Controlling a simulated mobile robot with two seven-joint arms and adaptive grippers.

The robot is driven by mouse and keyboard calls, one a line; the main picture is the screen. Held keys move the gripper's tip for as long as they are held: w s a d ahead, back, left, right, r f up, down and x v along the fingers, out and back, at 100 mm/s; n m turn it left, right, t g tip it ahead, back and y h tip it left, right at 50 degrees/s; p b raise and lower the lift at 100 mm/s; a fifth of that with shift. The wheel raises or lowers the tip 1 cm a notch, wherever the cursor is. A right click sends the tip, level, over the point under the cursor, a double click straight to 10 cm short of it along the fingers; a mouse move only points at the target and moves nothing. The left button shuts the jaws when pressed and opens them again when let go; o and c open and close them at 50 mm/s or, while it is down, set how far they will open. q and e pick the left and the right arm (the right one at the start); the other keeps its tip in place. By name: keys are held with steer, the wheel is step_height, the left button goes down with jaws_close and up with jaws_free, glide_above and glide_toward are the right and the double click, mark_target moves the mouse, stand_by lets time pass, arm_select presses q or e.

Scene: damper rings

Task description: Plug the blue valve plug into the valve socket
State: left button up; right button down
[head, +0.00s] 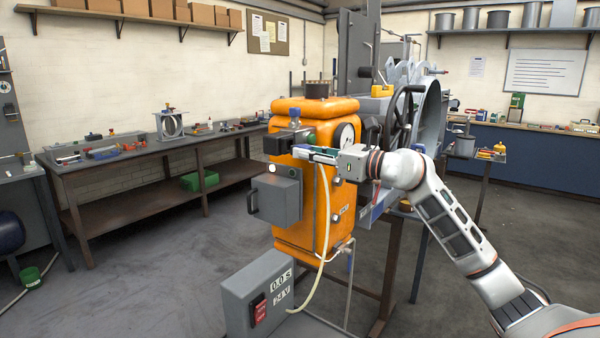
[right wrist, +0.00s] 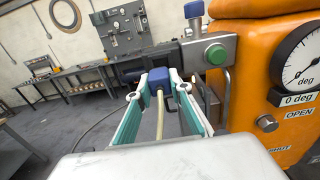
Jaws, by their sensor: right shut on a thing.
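My right gripper (head: 306,152) is beside the orange actuator, in front of the grey valve block (head: 283,141). In the right wrist view its teal-lined fingers (right wrist: 157,97) are shut on the blue valve plug (right wrist: 159,79), with a cream cable (right wrist: 160,112) trailing back from it. The grey valve block (right wrist: 202,49) in that view is just beyond the fingers, with a blue cap on top and a green button on its face. The socket opening is hidden behind the plug and fingers. I cannot tell whether the plug touches it. My left gripper is not in view.
The orange actuator housing (head: 291,226) carries a dial gauge (head: 344,136) and a grey box (head: 275,198). The cream cable hangs down to a grey power box (head: 258,296) with a red switch. A handwheel (head: 401,122) stands behind my arm.

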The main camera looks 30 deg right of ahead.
steer(key=shift+w+r, duration=0.35)
steer(key=shift+w, duration=0.1)
steer(key=shift+s+d, duration=0.1)
steer(key=shift+s, duration=0.05)
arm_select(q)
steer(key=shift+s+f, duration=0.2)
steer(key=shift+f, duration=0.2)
arm_select(e)
steer(key=shift+r, duration=0.1)
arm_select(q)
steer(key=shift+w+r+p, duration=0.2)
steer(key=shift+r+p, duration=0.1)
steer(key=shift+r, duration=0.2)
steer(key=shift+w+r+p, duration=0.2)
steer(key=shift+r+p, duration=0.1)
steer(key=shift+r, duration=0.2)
arm_select(e)
steer(key=shift+w+a, duration=0.3)
steer(key=shift+w, duration=0.35)
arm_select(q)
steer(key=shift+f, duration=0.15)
arm_select(e)
steer(key=shift+w, duration=0.2)
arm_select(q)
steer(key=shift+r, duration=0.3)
